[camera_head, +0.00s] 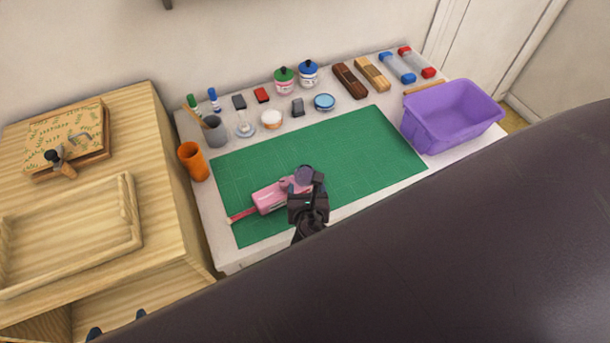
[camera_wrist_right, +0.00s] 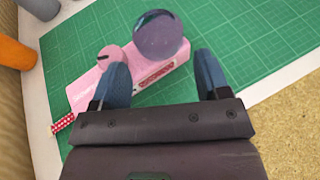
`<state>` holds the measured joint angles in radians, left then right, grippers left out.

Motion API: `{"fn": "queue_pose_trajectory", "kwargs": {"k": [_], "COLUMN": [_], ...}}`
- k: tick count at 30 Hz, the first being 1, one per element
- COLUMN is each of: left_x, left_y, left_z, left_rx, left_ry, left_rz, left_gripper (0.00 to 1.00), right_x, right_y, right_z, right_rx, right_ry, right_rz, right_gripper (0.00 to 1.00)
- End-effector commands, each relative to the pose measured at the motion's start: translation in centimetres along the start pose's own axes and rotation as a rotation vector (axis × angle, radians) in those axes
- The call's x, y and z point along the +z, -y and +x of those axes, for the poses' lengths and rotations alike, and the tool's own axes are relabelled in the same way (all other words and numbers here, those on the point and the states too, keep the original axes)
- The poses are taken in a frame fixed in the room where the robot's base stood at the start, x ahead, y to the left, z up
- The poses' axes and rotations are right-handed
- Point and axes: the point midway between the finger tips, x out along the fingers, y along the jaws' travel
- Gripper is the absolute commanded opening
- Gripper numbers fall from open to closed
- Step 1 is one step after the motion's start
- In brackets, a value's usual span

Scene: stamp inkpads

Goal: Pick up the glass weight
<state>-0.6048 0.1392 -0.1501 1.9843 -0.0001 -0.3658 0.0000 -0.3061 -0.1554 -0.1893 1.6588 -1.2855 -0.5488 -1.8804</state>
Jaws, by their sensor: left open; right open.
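The glass weight, a clear purplish ball (camera_wrist_right: 158,35), sits at the pink box (camera_wrist_right: 88,90) in the right wrist view; whether it rests on or beside it I cannot tell. It also shows in the head view (camera_head: 304,173), just beyond my right gripper (camera_head: 308,190). My right gripper (camera_wrist_right: 160,66) is open, its two blue fingers pointing toward the ball, which lies between and slightly ahead of the tips. The pink box (camera_head: 268,198) lies on the green mat. Two dark blue fingertips of my left gripper (camera_head: 118,324) show apart at the bottom left, empty.
The green cutting mat (camera_head: 350,140) is otherwise mostly clear. Ink jars, pads and wooden blocks line its back edge. A purple bin (camera_head: 450,115) stands at the right, an orange cup (camera_head: 193,160) at the left. A wooden cabinet with a tray (camera_head: 125,235) is further left.

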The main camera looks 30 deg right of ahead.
Motion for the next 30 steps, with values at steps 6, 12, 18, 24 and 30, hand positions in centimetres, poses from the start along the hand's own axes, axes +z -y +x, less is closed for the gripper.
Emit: {"fn": "queue_pose_trajectory", "kwargs": {"k": [6,12,18,24,30], "left_x": [0.8,1.6,1.5,1.5,1.6], "left_y": [0.0,-0.1,-0.2,-0.2,-0.1], "left_z": [0.6,1.2,1.4,1.4,1.3], "left_rx": [0.0,0.002,0.002,0.002,0.002], "left_ry": [0.0,-0.001,-0.004,-0.006,-0.004], "left_rz": [0.003,0.004,0.005,0.005,0.005], "left_gripper": [0.88,0.88,0.88,0.88,0.88], "right_x": [0.3,0.3,0.3,0.1,0.0], "right_y": [-0.2,-0.2,0.0,0.1,0.3], "right_z": [2.5,4.7,5.2,5.2,5.2], "right_rx": [0.0,0.0,-0.003,-0.005,-0.008], "right_ry": [0.0,-0.001,-0.005,-0.009,-0.011], "right_rz": [0.002,0.0,-0.002,-0.004,-0.005], "right_gripper": [0.69,0.69,0.69,0.59,0.28]}}
